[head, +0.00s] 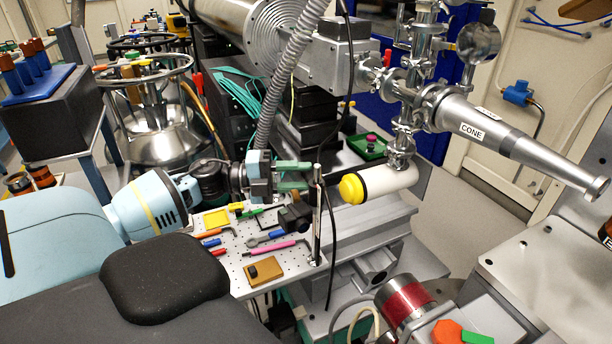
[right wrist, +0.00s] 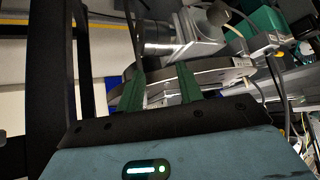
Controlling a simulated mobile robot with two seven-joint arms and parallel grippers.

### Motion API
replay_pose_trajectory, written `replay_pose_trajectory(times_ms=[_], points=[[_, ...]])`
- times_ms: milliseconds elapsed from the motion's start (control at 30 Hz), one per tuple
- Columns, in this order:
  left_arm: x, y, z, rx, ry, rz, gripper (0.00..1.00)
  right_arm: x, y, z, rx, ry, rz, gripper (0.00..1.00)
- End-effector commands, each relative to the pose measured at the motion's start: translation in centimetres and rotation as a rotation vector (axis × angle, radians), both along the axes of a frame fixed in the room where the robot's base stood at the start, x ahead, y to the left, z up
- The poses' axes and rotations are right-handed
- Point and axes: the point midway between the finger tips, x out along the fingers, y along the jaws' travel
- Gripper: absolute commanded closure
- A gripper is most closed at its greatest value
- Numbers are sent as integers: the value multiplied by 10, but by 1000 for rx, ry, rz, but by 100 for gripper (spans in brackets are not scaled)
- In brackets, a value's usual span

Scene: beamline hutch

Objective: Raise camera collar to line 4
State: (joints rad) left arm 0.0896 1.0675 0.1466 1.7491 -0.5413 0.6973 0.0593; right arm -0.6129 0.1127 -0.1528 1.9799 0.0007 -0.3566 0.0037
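A thin upright metal post (head: 317,230) stands at the right edge of the perforated board (head: 236,262). A small black camera (head: 295,217) sits beside the post, low on it. Its collar cannot be told apart from the post at this size, and no numbered lines can be read. My left gripper (head: 306,176) is above the camera, its two green fingers apart, pointing right with tips close to the post's upper part. Whether they touch it is unclear. My right gripper (right wrist: 160,84) shows only in the right wrist view, green fingers apart, with a grey round plate (right wrist: 215,72) beyond them.
A white cylinder with a yellow cap (head: 378,185) hangs just right of the post. A ribbed hose (head: 280,85) comes down close behind my left gripper. Coloured tools, a yellow tray (head: 215,219) and a brown block (head: 263,270) lie on the board. A dark cable hangs beside the post.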

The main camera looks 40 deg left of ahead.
Motion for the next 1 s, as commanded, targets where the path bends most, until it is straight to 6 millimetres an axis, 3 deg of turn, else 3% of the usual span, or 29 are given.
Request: replay_pose_trajectory(times_ms=[433, 1000], points=[[-36, 37, 1, 1, -1, 3, 64, 5, -3, 6, -6, -16, 7, 64], [-40, 41, 1, 1, -3, 2, 64, 5, 0, 6, 2, -15, -3, 64]])
